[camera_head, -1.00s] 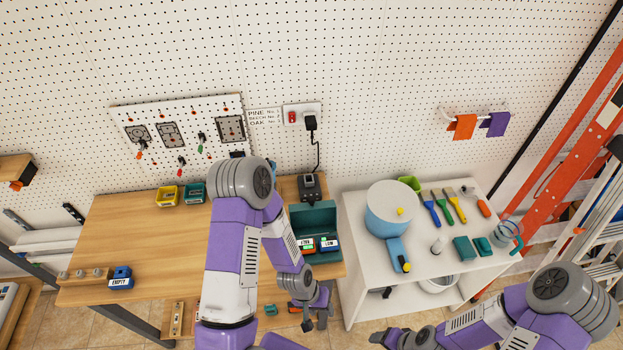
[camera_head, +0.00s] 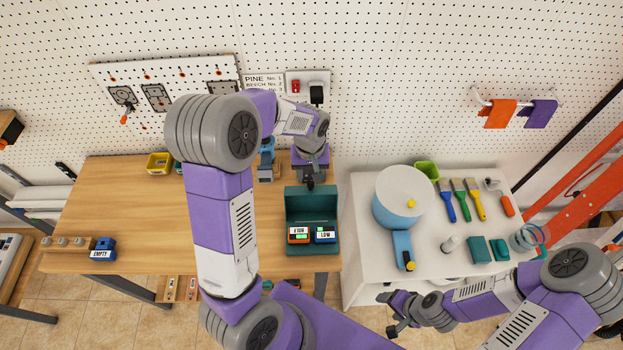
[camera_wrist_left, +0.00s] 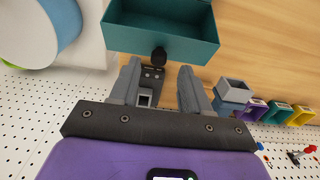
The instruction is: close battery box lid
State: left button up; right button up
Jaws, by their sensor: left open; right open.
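The teal battery box (camera_head: 291,246) stands at the right front of the wooden bench. Its lid (camera_head: 311,203) is open, raised at the back. Two labelled batteries sit inside, an orange-edged one (camera_head: 298,235) and a blue one marked LOW (camera_head: 325,235). My left gripper (camera_head: 310,182) is behind the raised lid, open and empty. In the left wrist view, the teal box (camera_wrist_left: 160,32) lies just beyond the open left fingers (camera_wrist_left: 160,72), and a dark knob-like part (camera_wrist_left: 159,54) shows between them and it. My right gripper (camera_head: 393,314) is open, low in front of the white table.
A blue-and-grey object (camera_head: 267,165) stands left of my left gripper, behind the box. A blue battery marked EMPTY (camera_head: 103,249) is at the bench's left front. The white table (camera_head: 440,265) to the right holds a blue pot (camera_head: 400,200) and brushes. The bench's left middle is clear.

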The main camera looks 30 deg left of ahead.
aim_at(311, 183)
pick_arm(q)
jog(key=shift+f, duration=1.8)
jog(key=shift+c, duration=0.2)
jog(key=shift+w, duration=0.1)
grip_shut()
